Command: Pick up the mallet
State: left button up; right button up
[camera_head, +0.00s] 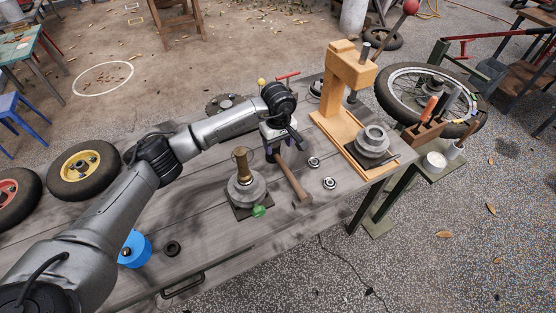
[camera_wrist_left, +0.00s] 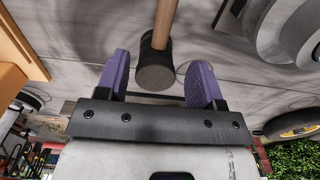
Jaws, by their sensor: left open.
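The mallet has a pale wooden handle (camera_head: 292,180) that lies slanting on the grey plank bench. In the left wrist view its dark, round head (camera_wrist_left: 155,70) shows with the handle running up from it. My left gripper (camera_head: 284,151) is over the head end of the mallet, which it mostly hides in the head view. In the left wrist view the purple fingers of the gripper (camera_wrist_left: 162,78) are apart, one on each side of the mallet head, with a gap on both sides. I cannot tell how far above the bench they are. My right gripper is not in view.
A grey metal hub with a brass post (camera_head: 245,188) stands left of the handle. Two small bearing rings (camera_head: 313,162) lie right of it. A wooden press (camera_head: 345,85) stands at the bench's right end. A blue round object (camera_head: 135,248) sits at the front left.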

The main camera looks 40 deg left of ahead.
aim_at(278, 156)
pick_arm(q)
jog(key=shift+f, duration=0.75)
jog(key=shift+s+f+b, duration=0.1)
jog(key=shift+f+b, duration=0.85)
jog(key=shift+f, duration=1.7)
jog(key=shift+c, duration=0.3)
grip_shut()
jog(key=shift+r, duration=0.1)
